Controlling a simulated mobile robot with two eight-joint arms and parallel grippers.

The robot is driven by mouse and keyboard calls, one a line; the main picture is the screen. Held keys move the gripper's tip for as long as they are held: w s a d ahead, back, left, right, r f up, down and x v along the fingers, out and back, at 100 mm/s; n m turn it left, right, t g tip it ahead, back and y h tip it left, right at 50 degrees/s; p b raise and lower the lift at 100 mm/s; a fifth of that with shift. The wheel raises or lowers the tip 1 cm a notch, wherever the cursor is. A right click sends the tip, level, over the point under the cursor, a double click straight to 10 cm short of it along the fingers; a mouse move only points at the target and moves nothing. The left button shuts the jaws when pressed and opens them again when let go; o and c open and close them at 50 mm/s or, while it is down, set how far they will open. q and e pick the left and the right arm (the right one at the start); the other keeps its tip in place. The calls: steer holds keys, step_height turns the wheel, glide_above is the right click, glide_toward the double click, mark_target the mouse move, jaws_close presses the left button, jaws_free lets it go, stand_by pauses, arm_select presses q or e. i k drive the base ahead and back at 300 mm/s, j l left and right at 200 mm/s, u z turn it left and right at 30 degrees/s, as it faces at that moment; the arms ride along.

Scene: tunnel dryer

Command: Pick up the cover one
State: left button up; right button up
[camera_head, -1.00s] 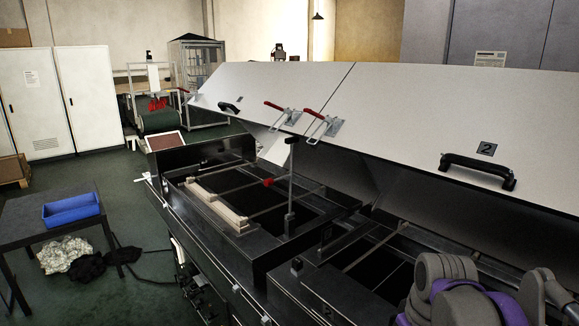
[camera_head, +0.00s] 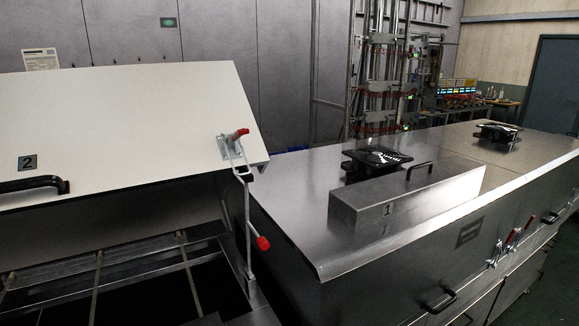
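The cover marked "1" (camera_head: 420,207) is a long silver metal box with a black handle (camera_head: 418,169) on its top. It lies on the flat steel top of the dryer (camera_head: 300,215), right of centre in the head view. A hinged white lid marked "2" (camera_head: 120,120) stands tilted open on the left, with its own black handle (camera_head: 35,185) partly cut by the left edge. Neither of my grippers is in view.
Black round fans (camera_head: 376,157) sit on the steel top behind the cover. A support rod with a red knob (camera_head: 263,243) stands by the open lid, above an open dark chamber with metal bars (camera_head: 95,270). Red-handled latches (camera_head: 510,242) are on the front at right.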

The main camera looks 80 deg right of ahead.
mark_target(361, 205)
steer(key=z, duration=3.55)
steer(key=i+l, duration=0.2)
steer(key=l, duration=0.15)
steer(key=i+l, duration=0.2)
steer(key=i+l+u, duration=0.1)
steer(key=l, duration=0.25)
steer(key=i+l+u, duration=0.15)
steer(key=l, duration=0.25)
steer(key=i+l+u, duration=0.1)
steer(key=i+l, duration=0.15)
steer(key=l, duration=0.15)
